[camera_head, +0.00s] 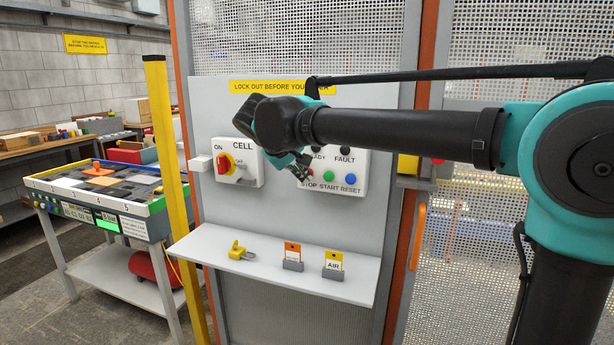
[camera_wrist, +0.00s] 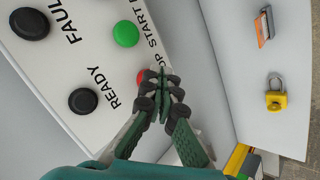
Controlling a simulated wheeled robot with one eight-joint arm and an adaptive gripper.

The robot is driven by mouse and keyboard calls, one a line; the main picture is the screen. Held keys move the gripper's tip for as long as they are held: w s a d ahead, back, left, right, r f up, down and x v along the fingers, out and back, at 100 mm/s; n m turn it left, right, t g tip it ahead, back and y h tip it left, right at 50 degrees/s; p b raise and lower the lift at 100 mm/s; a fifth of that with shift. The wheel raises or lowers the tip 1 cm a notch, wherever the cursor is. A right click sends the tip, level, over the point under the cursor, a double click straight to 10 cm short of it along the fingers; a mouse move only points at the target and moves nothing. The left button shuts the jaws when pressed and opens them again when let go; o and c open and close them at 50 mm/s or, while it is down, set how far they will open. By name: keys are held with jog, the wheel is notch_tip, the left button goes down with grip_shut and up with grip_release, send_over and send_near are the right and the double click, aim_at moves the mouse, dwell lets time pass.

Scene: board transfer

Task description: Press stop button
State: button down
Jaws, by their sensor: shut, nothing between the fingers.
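The red stop button (camera_wrist: 140,76) shows as a red edge in the wrist view, mostly hidden behind my fingertips. It sits on the white control panel (camera_head: 361,157), above the STOP label. My gripper (camera_wrist: 160,85) is shut and empty, its fingertips right in front of the stop button. I cannot tell whether they touch it. In the head view my gripper (camera_head: 301,172) covers much of the panel's left side. The green start button (camera_head: 328,176) and the blue reset button (camera_head: 350,178) lie to its right.
Left of the panel is a CELL box with a red switch (camera_head: 225,164). A yellow post (camera_head: 168,150) stands further left.

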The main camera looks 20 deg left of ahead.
jog(key=shift+s, duration=0.1)
jog(key=shift+s+a, duration=0.1)
jog(key=shift+s, duration=0.7)
jog(key=shift+s, duration=0.1)
jog(key=shift+s+a, duration=0.2)
jog(key=shift+s, duration=2.2)
